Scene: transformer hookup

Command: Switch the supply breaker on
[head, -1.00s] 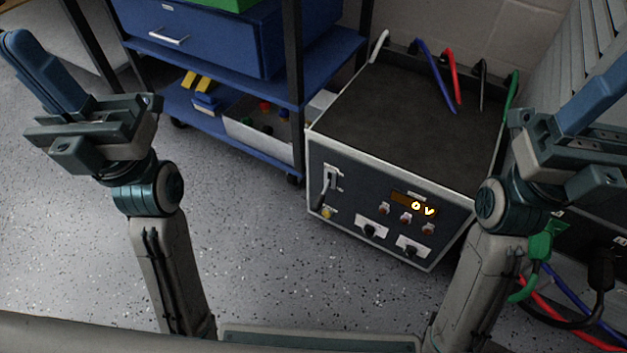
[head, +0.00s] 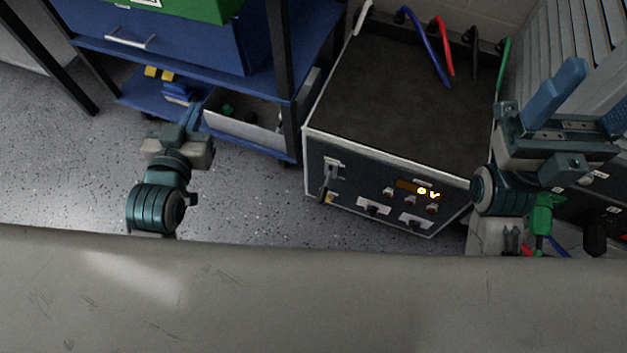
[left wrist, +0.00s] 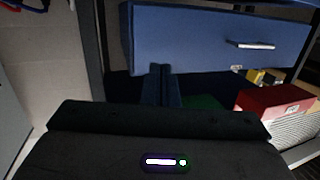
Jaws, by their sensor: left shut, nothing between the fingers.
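The supply unit (head: 400,100) is a box with a dark top, standing on the floor right of centre in the head view. On its front panel, at the left, is the breaker lever (head: 328,180), grey on a pale plate. My left gripper (head: 192,116) is shut and empty, left of the unit and well apart from the lever. Its closed fingers also show in the left wrist view (left wrist: 161,86). My right gripper (head: 588,104) is open and empty, right of the unit.
A blue shelf cart (head: 180,45) with a drawer stands behind my left gripper, and a bin (head: 245,130) sits on its lower shelf. Coloured cables (head: 445,45) rise from the unit's rear. Speckled floor (head: 255,190) lies clear between my left gripper and the unit.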

